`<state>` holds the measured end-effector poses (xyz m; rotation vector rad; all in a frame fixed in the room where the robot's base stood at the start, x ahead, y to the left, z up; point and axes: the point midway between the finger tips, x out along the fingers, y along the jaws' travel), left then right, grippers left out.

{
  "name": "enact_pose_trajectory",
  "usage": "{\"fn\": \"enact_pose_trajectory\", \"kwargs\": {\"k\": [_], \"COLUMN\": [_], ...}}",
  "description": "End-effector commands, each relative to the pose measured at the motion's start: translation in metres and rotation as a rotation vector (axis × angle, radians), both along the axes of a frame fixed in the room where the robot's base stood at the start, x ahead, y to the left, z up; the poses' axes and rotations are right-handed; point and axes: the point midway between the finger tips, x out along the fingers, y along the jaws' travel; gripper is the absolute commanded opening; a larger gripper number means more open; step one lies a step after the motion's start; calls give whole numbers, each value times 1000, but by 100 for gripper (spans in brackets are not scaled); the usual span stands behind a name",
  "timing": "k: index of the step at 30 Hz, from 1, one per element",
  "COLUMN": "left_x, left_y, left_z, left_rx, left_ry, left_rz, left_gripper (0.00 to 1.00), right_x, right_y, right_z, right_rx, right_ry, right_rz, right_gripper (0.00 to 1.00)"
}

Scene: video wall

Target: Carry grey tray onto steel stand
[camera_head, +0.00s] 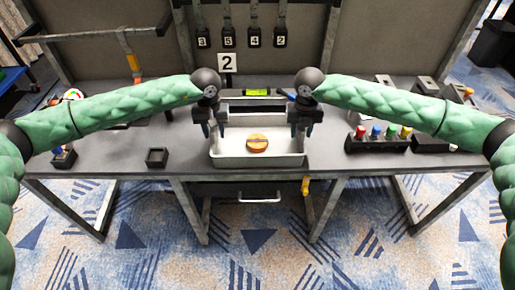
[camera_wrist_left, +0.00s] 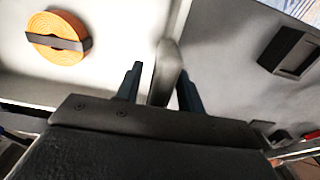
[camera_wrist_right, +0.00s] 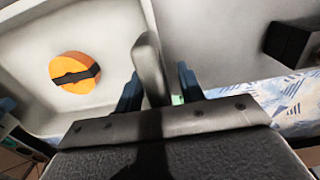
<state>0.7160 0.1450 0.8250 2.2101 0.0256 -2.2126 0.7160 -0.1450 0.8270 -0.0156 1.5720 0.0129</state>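The grey tray (camera_head: 229,160) looks pale, nearly white, and sits on the workbench at its front middle. An orange roll (camera_head: 257,143) with a dark band lies in it. My left gripper (camera_head: 211,129) is at the tray's left end; in the left wrist view its fingers (camera_wrist_left: 160,80) stand apart on either side of the tray's raised end grip, with a gap showing. My right gripper (camera_head: 300,129) is at the right end; its fingers (camera_wrist_right: 160,82) likewise straddle the grip (camera_wrist_right: 150,68) with a gap. I cannot make out a steel stand for certain.
A spirit level (camera_head: 256,92) lies behind the tray. A small black open box (camera_head: 156,157) stands to its left. A black rack with coloured knobs (camera_head: 378,143) stands to its right. A number 2 sign (camera_head: 227,64) stands at the back. Bare bench (camera_head: 186,158) shows beside the tray.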

Motion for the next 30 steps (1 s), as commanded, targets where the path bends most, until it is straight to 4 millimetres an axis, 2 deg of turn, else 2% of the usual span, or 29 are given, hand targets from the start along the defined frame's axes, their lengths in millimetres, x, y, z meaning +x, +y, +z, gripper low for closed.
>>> {"fn": "enact_pose_trajectory", "kwargs": {"k": [11, 17, 24, 30], "left_x": [0, 0, 1, 0], "left_y": [-1, -1, -1, -1], "left_z": [7, 36, 82, 109], "left_rx": [-2, -2, -1, -1], "left_ry": [-1, -3, -3, -1], "left_rz": [-1, -1, -1, -2], "left_gripper": [38, 38, 38, 38], "right_x": [0, 0, 0, 0], "right_y": [1, 1, 1, 1], "right_z": [1, 1, 0, 0], "right_rx": [1, 2, 2, 2], "right_ry": [0, 0, 0, 0], "right_rz": [1, 2, 2, 2], "right_gripper": [38, 38, 38, 38]}}
